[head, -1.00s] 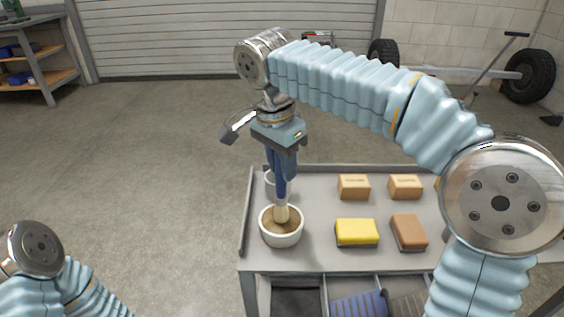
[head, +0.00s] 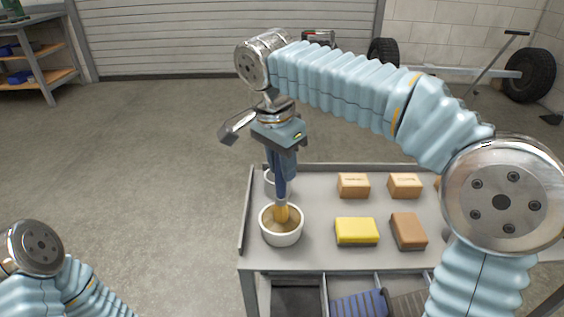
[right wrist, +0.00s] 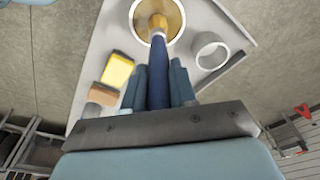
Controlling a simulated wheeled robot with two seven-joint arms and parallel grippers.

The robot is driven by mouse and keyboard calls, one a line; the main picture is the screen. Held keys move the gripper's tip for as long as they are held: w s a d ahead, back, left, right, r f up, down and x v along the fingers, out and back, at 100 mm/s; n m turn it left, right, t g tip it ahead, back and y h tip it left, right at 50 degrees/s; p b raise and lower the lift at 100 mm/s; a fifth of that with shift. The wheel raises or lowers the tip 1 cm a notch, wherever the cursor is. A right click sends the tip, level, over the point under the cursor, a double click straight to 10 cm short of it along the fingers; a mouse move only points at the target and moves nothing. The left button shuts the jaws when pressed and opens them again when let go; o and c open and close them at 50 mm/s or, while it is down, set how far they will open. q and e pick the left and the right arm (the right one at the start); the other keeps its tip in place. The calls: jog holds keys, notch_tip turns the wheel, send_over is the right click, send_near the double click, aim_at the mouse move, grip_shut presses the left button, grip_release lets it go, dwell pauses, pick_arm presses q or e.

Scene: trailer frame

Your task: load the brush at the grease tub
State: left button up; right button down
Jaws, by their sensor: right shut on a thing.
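The grease tub (head: 281,239) is a round white bowl with tan-brown grease inside, at the left end of the cart top. It also shows at the top of the right wrist view (right wrist: 134,20). My right gripper (head: 287,168) is shut on the blue handle of the brush (head: 282,213) and holds it nearly upright over the tub. The bristle end is inside the rim and looks golden-yellow. How deep the tip sits in the grease is hidden. In the right wrist view the handle (right wrist: 158,75) runs between the fingers. My left arm shows at lower left, its gripper out of frame.
A white ring-shaped cup (right wrist: 210,50) stands behind the tub. A yellow sponge-like block (head: 357,231), a brown block (head: 408,231) and small cardboard boxes (head: 354,185) lie to the right on the cart (head: 320,200). The cart has a raised left edge (head: 246,210). Floor left is clear.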

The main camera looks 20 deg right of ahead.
dwell(0.3)
notch_tip(320, 180, up, 5)
jog(key=p, duration=0.4)
jog(key=shift+p, duration=0.4)
jog(key=shift+r, duration=1)
